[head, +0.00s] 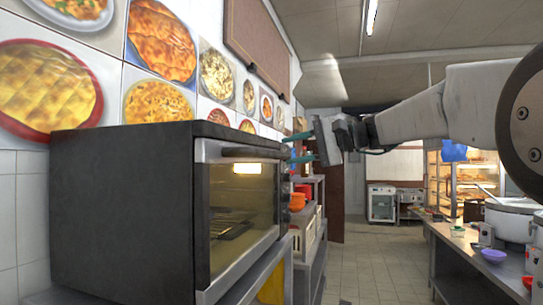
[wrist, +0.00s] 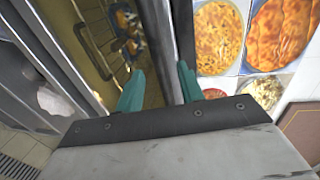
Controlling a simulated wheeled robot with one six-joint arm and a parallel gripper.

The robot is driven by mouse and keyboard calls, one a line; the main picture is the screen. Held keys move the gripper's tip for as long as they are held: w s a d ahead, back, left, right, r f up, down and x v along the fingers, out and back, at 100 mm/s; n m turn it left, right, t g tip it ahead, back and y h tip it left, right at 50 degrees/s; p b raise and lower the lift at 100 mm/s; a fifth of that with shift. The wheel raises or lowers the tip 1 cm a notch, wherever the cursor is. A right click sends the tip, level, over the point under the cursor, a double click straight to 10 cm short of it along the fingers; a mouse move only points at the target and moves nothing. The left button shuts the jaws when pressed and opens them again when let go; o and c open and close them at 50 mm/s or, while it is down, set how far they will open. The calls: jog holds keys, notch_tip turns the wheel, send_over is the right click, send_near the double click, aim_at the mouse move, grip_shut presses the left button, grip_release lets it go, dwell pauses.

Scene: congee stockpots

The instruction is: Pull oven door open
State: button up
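The oven (head: 125,215) is a dark box at the left of the head view. Its glass door (head: 243,205) faces right and looks shut, with a lit interior and a rack behind the glass. The door handle (head: 252,152) is a dark bar along the door's top edge. My gripper (head: 293,151) is at the far end of the handle, its teal fingers pointing at the oven. In the wrist view my gripper (wrist: 158,88) is open, with a bar (wrist: 158,35) running between the fingers. Whether the fingers touch it I cannot tell.
The oven stands on a metal counter (head: 262,275) along the tiled wall with food pictures (head: 160,40). Beyond it are shelves with orange bowls (head: 297,200). A counter with a large pot (head: 512,215) is at the right. The tiled floor (head: 375,265) between is clear.

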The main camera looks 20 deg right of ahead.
aim_at(277, 154)
jog(key=x, duration=0.6)
grip_shut()
